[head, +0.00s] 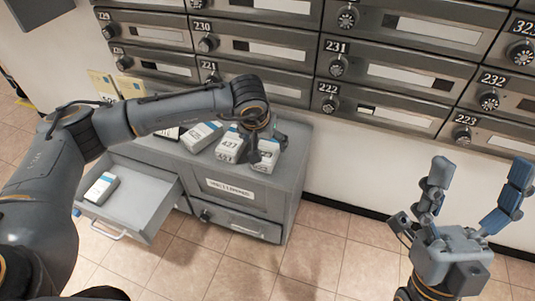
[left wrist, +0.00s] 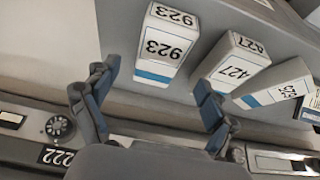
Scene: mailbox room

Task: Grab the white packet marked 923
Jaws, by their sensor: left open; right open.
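The white packet marked 923 (left wrist: 163,48) stands on the grey cabinet top, with a blue band along its lower edge. In the head view it is the rightmost packet (head: 265,163), partly hidden by my left gripper (head: 264,138). In the left wrist view my left gripper (left wrist: 156,80) is open. My right gripper (head: 480,172) is open and empty at the right, over the floor.
A packet marked 427 (left wrist: 232,65) stands close beside 923, with another white packet (left wrist: 275,85) past it. Numbered mailboxes (head: 385,75) line the wall behind. An open drawer (head: 150,205) at the left holds a white packet (head: 101,188). Floor at the right is clear.

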